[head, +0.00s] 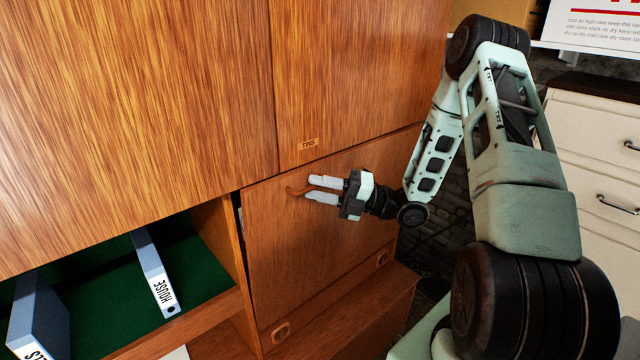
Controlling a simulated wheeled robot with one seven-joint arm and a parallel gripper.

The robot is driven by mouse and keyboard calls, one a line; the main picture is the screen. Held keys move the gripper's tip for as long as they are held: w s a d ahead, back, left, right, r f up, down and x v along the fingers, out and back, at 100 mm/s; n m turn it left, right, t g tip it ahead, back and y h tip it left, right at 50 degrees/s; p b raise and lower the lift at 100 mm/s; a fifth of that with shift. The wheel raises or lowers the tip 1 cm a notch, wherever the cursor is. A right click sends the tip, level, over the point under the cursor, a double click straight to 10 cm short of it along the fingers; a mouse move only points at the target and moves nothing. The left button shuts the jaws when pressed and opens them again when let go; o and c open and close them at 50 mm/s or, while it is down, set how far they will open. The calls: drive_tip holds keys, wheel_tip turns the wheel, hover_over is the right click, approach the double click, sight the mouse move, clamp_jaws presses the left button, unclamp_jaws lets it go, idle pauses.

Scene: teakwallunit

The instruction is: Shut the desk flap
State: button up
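The desk flap (310,245) is a reddish-brown wooden panel in the lower middle of the head view. It stands upright or nearly so beneath the upper doors, with a dark gap along its left edge. I cannot tell whether it is fully flush. A curved orange-brown pull (295,191) is near its top left. My gripper (309,188) is in front of the flap, pointing left, with its two pale fingers apart. The fingertips are at the right end of the pull. I cannot tell whether they touch it.
Large upper doors (130,110) overhang the flap, one with a "TINS" label (308,144). Left is an open green-lined shelf (195,268) with binders (154,275). A white drawer cabinet (590,140) stands at right.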

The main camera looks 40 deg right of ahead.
sight(301, 174)
clamp_jaws()
drive_tip(key=w, duration=0.2)
drive_tip(key=w+b, duration=0.1)
drive_tip(key=w, duration=0.1)
drive_tip(key=w+b, duration=0.1)
drive_tip(key=w, duration=0.1)
drive_tip(key=shift+a+r, duration=0.15)
drive_tip(key=shift+r, duration=0.1)
drive_tip(key=shift+w+r, duration=0.3)
drive_tip(key=shift+c, duration=0.5)
unclamp_jaws()
drive_tip(key=shift+w, duration=0.1)
drive_tip(key=shift+o, duration=0.5)
drive_tip(key=shift+f, duration=0.15)
